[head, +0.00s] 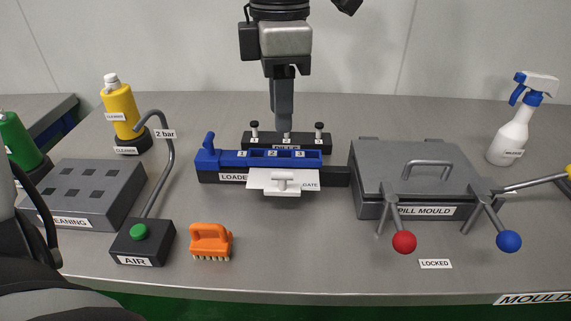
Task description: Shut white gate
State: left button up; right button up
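The white gate (262,184) is a flat plate with a white T-shaped handle. It sticks out from the front of the blue LOADER block (208,159), and a GATE label shows at its right side. Cells numbered 1, 2 and 3 are on the block's top. My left gripper (283,122) hangs down from the top centre, fingers pointing down. Its tips appear above and behind the loader, apart from the gate. The fingers overlap in this view, so their opening is hidden. My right gripper is not in view.
A dark block with black knobs (319,127) stands behind the loader. The grey PILL MOULD (405,187) with red and blue ball levers is at right. An orange brush (211,241), AIR box (142,243) and CLEANING block (90,190) are at left. Table in front of the gate is clear.

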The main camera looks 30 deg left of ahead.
aim_at(282, 172)
pick_arm(q)
notch_tip(282, 172, down, 12)
jog(key=shift+w+r, duration=0.1)
jog(key=shift+r, duration=0.05)
